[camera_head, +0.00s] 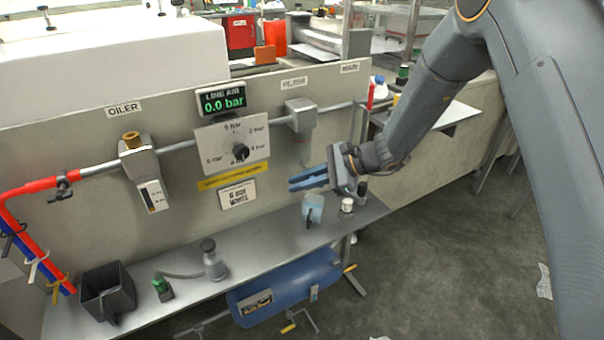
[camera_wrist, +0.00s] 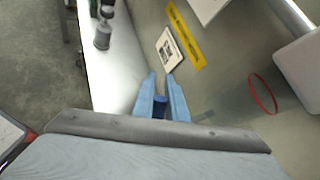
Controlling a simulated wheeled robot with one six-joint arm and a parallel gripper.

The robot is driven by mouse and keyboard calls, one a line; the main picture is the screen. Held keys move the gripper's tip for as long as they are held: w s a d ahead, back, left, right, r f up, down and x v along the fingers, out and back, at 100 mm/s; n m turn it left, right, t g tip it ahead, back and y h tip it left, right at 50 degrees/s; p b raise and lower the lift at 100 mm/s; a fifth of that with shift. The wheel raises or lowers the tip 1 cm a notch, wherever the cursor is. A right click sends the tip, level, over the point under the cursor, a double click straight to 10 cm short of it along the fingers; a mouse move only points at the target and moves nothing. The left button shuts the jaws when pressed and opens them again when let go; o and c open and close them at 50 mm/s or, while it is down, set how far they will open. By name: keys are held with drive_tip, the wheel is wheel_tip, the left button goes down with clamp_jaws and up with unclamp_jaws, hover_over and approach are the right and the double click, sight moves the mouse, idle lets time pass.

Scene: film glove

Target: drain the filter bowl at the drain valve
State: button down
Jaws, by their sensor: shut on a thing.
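The filter (camera_head: 300,115) is a grey block on the pipe at the right of the panel, with a faint clear bowl (camera_head: 306,148) hanging under it. The wrist view shows the filter block (camera_wrist: 304,70) at the right and a red ring (camera_wrist: 262,93) beside it. My gripper (camera_head: 292,184), with blue fingers, is level just below the bowl. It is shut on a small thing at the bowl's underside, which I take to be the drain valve.
A clear bluish cup (camera_head: 314,206) stands on the shelf (camera_head: 250,255) below my gripper, beside a white-capped fitting (camera_head: 347,205). A display (camera_head: 224,101) reads 0.0 bar above a dial (camera_head: 238,150). The oiler (camera_head: 143,170), a black bin (camera_head: 107,290) and a grey bottle (camera_head: 213,262) are to the left.

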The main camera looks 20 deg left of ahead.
wheel_tip(320, 180, down, 5)
drive_tip(key=n+t+h+b, duration=0.1)
drive_tip(key=t+h+b, duration=0.2)
drive_tip(key=b, duration=0.1)
drive_tip(key=n+t+h+b, duration=0.2)
drive_tip(key=h+b, duration=0.1)
drive_tip(key=b, duration=0.1)
drive_tip(key=shift+w+d+f+t, duration=0.1)
drive_tip(key=shift+w+f+t, duration=0.05)
drive_tip(key=shift+t, duration=0.25)
drive_tip(key=c, duration=1.8)
unclamp_jaws()
drive_tip(key=shift+o, duration=0.2)
drive_tip(key=p+v, duration=0.2)
drive_tip(key=v, duration=0.5)
drive_tip(key=shift+s+r, duration=0.2)
drive_tip(key=shift+r, duration=0.15)
